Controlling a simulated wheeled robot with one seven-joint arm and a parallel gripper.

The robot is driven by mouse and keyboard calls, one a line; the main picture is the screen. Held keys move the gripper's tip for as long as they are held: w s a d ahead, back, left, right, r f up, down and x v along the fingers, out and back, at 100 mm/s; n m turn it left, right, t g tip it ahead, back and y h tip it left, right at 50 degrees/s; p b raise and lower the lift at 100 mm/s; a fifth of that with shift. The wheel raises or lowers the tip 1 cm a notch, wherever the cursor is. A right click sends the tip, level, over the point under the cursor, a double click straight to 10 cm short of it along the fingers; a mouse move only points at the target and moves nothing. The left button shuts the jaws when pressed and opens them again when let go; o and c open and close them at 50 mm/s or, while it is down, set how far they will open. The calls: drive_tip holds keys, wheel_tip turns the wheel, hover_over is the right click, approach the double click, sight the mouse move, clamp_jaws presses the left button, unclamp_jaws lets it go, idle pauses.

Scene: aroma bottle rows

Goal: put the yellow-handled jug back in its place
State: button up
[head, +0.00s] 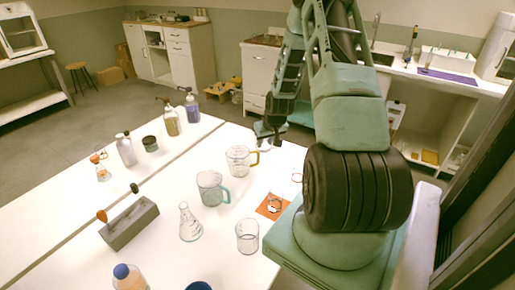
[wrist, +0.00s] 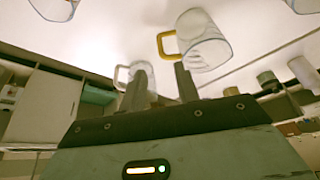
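The yellow-handled jug (head: 238,161) is clear glass and stands on the white table in the head view, with its handle towards my gripper. In the wrist view the jug (wrist: 207,48) appears just beyond the right finger, with its yellow handle at its left. My gripper (head: 267,138) is low over the table's far right side, beside the jug. In the wrist view the gripper (wrist: 160,74) has its fingers apart, with nothing held between them. A second jug with a pale handle (wrist: 141,72) shows behind the left finger; in the head view I cannot make it out clearly.
A teal-handled jug (head: 211,188), a conical flask (head: 189,224) and a beaker (head: 247,236) stand nearer. An orange mat (head: 267,211) lies to the right. A grey block (head: 130,225) and several bottles stand left. Bare table lies between the jugs and the bottles.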

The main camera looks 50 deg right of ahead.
drive_tip(key=w+a+r+n+y, duration=0.1)
drive_tip(key=w+a+r+n, duration=0.2)
drive_tip(key=a, duration=0.6)
drive_tip(key=w+a+r+n+y, duration=0.1)
drive_tip(key=w+a+r, duration=0.3)
drive_tip(key=a, duration=0.5)
drive_tip(key=s+a+r+n+g+y, duration=0.1)
drive_tip(key=s+a+r+n, duration=0.2)
drive_tip(key=a, duration=0.7)
drive_tip(key=s+a+r+n+g, duration=0.15)
drive_tip(key=a+r, duration=0.35)
drive_tip(key=a, duration=0.5)
drive_tip(key=s+a+r+n, duration=0.2)
drive_tip(key=s+a, duration=0.5)
drive_tip(key=s, duration=0.4)
drive_tip(key=s+a+r+n+g, duration=0.1)
drive_tip(key=s+a+r+n, duration=0.2)
drive_tip(key=s+a, duration=0.4)
drive_tip(key=s+r, duration=0.1)
drive_tip(key=s, duration=0.3)
drive_tip(key=shift+s+a+r, duration=0.2)
drive_tip(key=shift+s+r, duration=0.05)
drive_tip(key=shift+s, duration=0.05)
drive_tip(key=shift+g, duration=0.25)
